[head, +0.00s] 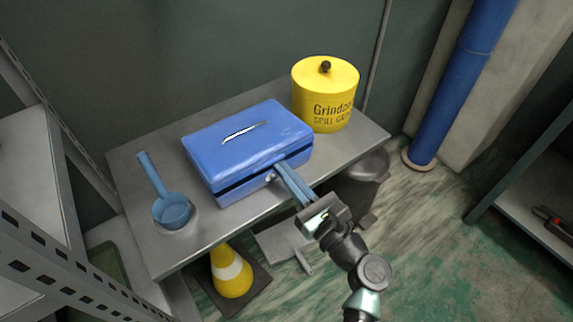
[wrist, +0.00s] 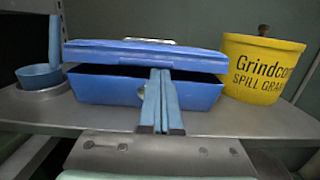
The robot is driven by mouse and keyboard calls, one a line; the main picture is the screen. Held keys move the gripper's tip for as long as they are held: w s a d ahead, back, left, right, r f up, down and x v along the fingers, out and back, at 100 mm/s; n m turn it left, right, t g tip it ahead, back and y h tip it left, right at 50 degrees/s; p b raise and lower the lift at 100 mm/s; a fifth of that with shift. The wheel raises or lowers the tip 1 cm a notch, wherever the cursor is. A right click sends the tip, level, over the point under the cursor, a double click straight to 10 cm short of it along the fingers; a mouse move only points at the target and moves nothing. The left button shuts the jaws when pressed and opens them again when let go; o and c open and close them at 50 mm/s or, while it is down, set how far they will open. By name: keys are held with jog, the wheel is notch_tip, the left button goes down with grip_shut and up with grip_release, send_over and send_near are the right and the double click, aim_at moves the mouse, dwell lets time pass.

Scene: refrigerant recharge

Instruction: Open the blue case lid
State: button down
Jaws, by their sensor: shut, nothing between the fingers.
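The blue case (head: 232,187) stands on a grey metal table. Its lid (head: 250,140) has a pale handle on top and is slightly raised along the front, with a dark gap between lid and body. In the wrist view the lid (wrist: 105,52) sits above the case body (wrist: 105,90), the gap showing on both sides of my fingers. My gripper (head: 281,167) is shut and empty at the case's front, right of its middle. Its blue fingertips (wrist: 160,73) reach the gap under the lid's front edge; exact contact is hidden. A small latch shows beside the fingers.
A yellow lidded bin (head: 325,97) stands close right of the case. A blue ladle-like scoop (head: 172,208) rests in a round dish at the left. The table's (head: 225,237) front strip is mostly bare. A yellow cone (head: 231,272) and a dark bin (head: 362,178) stand below.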

jog(key=w+r+g+h+p, duration=0.1)
jog(key=r+p, duration=0.2)
jog(key=p, duration=0.6)
jog(key=w+a+r+g+h+p, duration=0.1)
jog(key=r+p, duration=0.3)
jog(key=p, duration=0.5)
jog(key=w+a+r+g+h+p, duration=0.1)
jog(key=r+g+p, duration=0.2)
jog(key=p, duration=0.7)
jog(key=shift+r+h, duration=0.3)
jog(key=shift+r, duration=0.45)
jog(key=w+a+r+g+h+p, duration=0.3)
jog(key=w+a+r+g, duration=0.2)
jog(key=w, duration=0.7)
jog(key=shift+a+r+p, duration=0.4)
jog(key=shift+a+r, duration=0.65)
jog(key=shift+a, duration=0.45)
jog(key=shift+r, duration=0.15)
